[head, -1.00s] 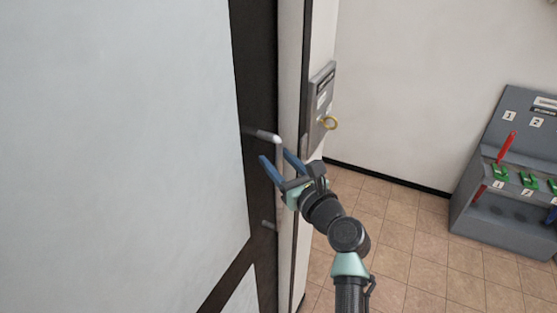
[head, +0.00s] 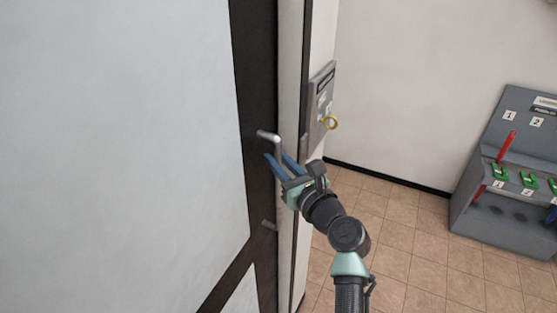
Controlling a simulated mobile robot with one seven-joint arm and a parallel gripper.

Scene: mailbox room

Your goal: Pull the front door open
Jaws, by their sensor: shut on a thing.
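The front door (head: 120,140) fills the left side of the head view, with a pale panel and a dark frame (head: 256,80). A grey vertical bar handle (head: 277,146) stands out from the dark frame on two short posts. My gripper (head: 282,166) is at the handle, below its upper post. Its blue fingers are shut on the handle bar, one on each side. The fingers and gripper body hide the middle of the bar. The door looks closed against its jamb.
A grey console (head: 500,180) with red and green parts stands at the right. Tiled floor (head: 405,235) lies clear between them.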

